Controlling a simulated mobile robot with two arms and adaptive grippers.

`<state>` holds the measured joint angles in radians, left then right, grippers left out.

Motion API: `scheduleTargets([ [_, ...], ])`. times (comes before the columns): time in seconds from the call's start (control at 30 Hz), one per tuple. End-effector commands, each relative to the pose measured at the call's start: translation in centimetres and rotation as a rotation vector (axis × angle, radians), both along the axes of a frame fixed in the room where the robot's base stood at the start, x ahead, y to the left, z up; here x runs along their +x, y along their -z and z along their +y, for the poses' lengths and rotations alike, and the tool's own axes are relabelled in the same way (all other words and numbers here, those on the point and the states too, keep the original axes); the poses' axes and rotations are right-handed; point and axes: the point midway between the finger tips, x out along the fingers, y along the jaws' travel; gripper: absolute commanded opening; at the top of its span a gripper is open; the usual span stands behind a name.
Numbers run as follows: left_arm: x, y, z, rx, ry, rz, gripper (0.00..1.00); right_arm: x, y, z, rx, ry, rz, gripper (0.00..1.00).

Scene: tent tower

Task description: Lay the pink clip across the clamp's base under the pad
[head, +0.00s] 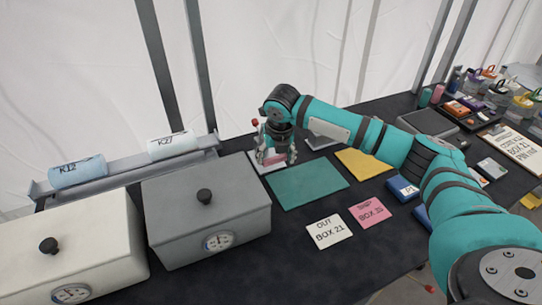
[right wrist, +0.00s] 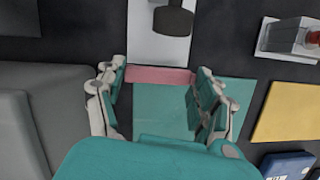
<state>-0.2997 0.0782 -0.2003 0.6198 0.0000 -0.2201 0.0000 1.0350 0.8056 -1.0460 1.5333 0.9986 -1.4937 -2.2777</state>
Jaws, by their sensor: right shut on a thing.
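My right gripper (head: 277,157) points down at the back of the table, with its fingers shut on the pink clip (head: 274,160). In the right wrist view the clip (right wrist: 160,75) is a flat pink bar spanning between the two fingertips (right wrist: 160,88). The clamp's pale base (right wrist: 145,42) lies just beyond the clip, with its round dark pad (right wrist: 173,20) above it. The clip is at the near edge of the base, short of the pad in this picture; whether it touches the base I cannot tell. In the head view the gripper partly hides the clamp (head: 256,160). My left gripper is out of view.
A green mat (head: 310,186) lies in front of the clamp. A grey lidded box (head: 185,220) stands close on the left. A yellow mat (head: 362,163), a white card (head: 328,231) and a pink card (head: 367,211) lie to the right.

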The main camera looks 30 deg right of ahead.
Motion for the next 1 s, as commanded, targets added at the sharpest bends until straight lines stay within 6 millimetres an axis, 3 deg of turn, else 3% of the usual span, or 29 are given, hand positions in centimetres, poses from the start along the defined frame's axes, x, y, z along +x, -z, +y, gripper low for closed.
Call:
scheduleTargets([
  [0.1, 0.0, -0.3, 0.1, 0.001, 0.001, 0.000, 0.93, 1.6, 0.0, 0.0, 0.001, 0.001, 0.002, 0.53],
  [0.33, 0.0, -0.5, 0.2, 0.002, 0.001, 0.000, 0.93, 3.2, -0.1, -0.1, 0.001, 0.002, 0.000, 0.53],
  [0.57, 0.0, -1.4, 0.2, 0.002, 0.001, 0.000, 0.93, 2.9, 3.3, -0.2, -0.001, 0.001, 0.002, 0.53],
  [0.93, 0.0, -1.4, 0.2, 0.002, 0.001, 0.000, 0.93, 2.9, 3.8, -0.2, -0.001, 0.000, 0.001, 0.53],
  [0.97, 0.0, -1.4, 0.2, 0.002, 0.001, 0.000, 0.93, 2.9, 3.8, -0.2, 0.000, 0.001, 0.001, 0.72],
  [1.0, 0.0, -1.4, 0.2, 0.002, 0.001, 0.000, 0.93, 2.9, 3.8, -0.2, -0.001, 0.000, 0.000, 0.77],
])
